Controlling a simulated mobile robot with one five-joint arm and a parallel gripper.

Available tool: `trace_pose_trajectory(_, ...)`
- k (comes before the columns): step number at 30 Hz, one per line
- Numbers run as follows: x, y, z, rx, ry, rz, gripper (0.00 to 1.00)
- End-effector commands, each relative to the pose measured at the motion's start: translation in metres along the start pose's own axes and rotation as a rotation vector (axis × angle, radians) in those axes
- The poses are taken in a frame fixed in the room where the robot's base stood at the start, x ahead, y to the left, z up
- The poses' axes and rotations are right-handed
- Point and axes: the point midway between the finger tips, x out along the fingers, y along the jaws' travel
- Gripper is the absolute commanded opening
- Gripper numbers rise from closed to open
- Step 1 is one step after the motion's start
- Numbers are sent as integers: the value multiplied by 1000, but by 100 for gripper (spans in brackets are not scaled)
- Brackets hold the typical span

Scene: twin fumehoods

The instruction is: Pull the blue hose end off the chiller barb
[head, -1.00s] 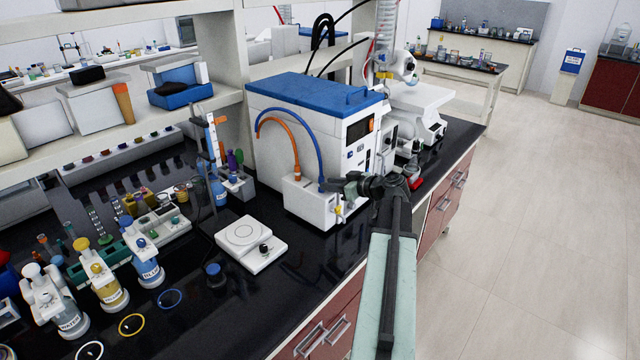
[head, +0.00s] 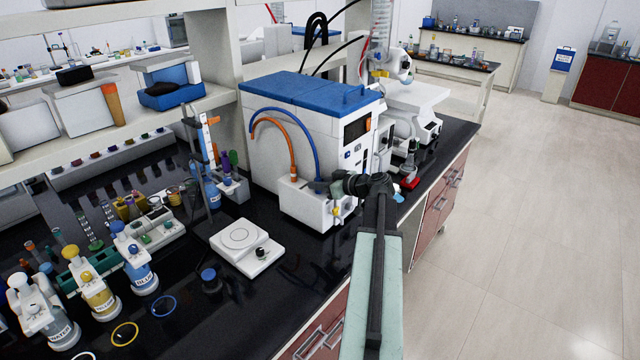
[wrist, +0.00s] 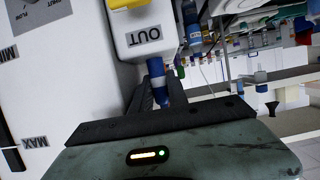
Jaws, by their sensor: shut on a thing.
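The chiller (head: 275,135) is a white cabinet with a blue lid on the black bench. A small white box (head: 300,208) stands at its front. The blue hose (head: 312,140) arches over from the chiller's left side and comes down at this box. My gripper (head: 322,184) is at its lower end, reaching in from the right. In the wrist view, my gripper (wrist: 160,98) is shut on the blue hose end (wrist: 157,72), beside the white housing marked OUT (wrist: 146,38). The barb is hidden, so I cannot tell whether the hose end still sits on it.
An orange hose (head: 285,135) runs beside the blue one into the same box. A white balance or hotplate (head: 246,246) stands left of the box, and labelled wash bottles (head: 137,268) stand at the front left. The floor (head: 520,220) on the right is clear.

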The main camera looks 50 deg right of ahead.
Motion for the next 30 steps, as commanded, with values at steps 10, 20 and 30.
trace_pose_trajectory(10, -25, 0, -28, 3, 4, 5, 0)
trace_pose_trajectory(20, -98, 0, 1, 4, 4, 6, 0)
trace_pose_trajectory(30, -168, 1, 26, 3, 4, 5, 0)
